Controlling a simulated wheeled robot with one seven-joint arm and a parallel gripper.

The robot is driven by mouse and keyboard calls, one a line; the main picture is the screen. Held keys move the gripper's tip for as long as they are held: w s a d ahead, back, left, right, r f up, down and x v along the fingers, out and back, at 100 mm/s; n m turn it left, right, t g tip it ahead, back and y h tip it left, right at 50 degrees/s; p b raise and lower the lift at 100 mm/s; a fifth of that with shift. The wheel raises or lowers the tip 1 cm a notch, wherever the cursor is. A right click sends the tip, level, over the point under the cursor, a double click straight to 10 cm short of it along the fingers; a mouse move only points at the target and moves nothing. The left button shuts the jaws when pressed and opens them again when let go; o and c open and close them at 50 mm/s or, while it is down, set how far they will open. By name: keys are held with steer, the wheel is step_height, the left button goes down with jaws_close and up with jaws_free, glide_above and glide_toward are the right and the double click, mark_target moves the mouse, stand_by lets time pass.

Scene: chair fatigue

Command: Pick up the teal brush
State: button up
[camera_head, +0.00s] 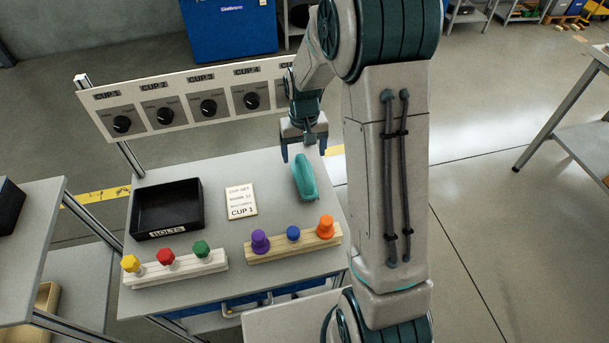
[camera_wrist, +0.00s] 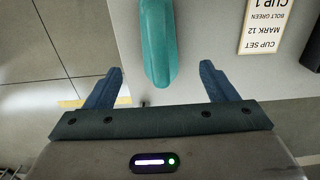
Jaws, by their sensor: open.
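The teal brush (camera_head: 304,177) lies on the grey table (camera_head: 180,279), right of the paper card, near the table's back right edge. My gripper (camera_head: 305,155) is above the brush's far end in the head view, apart from it. In the wrist view the brush (camera_wrist: 158,45) reaches down from the top edge, and its near end lies between and just beyond the two blue fingers of my gripper (camera_wrist: 155,80). The fingers are open and nothing is between them in contact. The exact height of the fingers over the brush is hard to tell.
A black bin marked BOLTS (camera_head: 167,207) and a card reading CUP 1 (camera_head: 240,201) lie left of the brush. A white rack (camera_head: 180,268) and a wooden rack (camera_head: 295,246) of coloured knobs stand in front. A dial panel (camera_head: 180,100) rises behind.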

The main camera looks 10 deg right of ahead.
mark_target(304, 165)
steer(key=f, duration=0.9)
steer(key=shift+w+d+f, duration=0.1)
steer(key=shift+w+f, duration=0.1)
steer(key=shift+w, duration=0.05)
steer(key=c, duration=1.1)
